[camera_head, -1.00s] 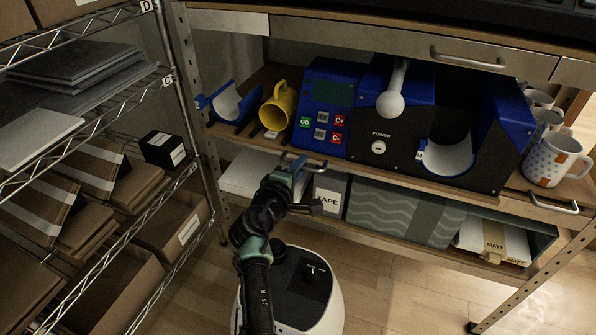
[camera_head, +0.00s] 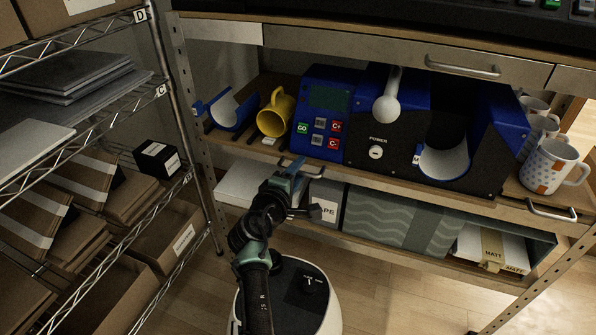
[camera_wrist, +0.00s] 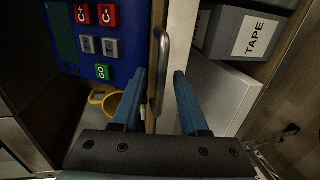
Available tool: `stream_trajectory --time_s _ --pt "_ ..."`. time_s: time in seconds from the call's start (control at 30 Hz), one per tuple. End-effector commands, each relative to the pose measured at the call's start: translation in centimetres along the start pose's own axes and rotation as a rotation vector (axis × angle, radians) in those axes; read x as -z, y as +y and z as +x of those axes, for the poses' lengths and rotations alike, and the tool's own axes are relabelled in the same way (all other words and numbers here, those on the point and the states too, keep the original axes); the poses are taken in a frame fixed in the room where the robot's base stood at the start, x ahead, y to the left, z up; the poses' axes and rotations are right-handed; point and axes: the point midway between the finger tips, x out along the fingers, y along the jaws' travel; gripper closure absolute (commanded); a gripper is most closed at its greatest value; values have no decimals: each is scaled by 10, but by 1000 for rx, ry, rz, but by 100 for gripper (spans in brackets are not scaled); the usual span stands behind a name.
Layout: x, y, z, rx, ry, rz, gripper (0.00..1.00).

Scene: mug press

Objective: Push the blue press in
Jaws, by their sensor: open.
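The blue and black mug press (camera_head: 415,135) stands on the middle shelf in the head view, with a white ball-ended lever (camera_head: 387,105) and a curved white-lined cradle (camera_head: 445,162) at its right. Its blue control panel (camera_head: 322,110) also shows in the wrist view (camera_wrist: 68,42). My gripper (camera_head: 296,170) is open and empty at the shelf's front edge, below the panel. In the wrist view my gripper (camera_wrist: 158,82) has its blue fingers apart, with a metal bar handle (camera_wrist: 160,58) showing between and beyond them. I cannot tell whether they touch it.
A yellow mug (camera_head: 275,113) and a separate blue curved piece (camera_head: 232,108) sit left of the panel. White patterned mugs (camera_head: 549,166) stand at the right. A wire rack (camera_head: 165,110) stands at left.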

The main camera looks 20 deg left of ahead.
Motion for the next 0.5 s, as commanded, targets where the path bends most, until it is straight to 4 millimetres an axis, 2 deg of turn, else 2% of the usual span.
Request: stream_trajectory --time_s 0.17,0.27,0.5 --pt "1 0 -4 0 1 0 56" --pt "1 1 -12 1 1 -1 56" --pt "0 2 -53 2 2 1 56"
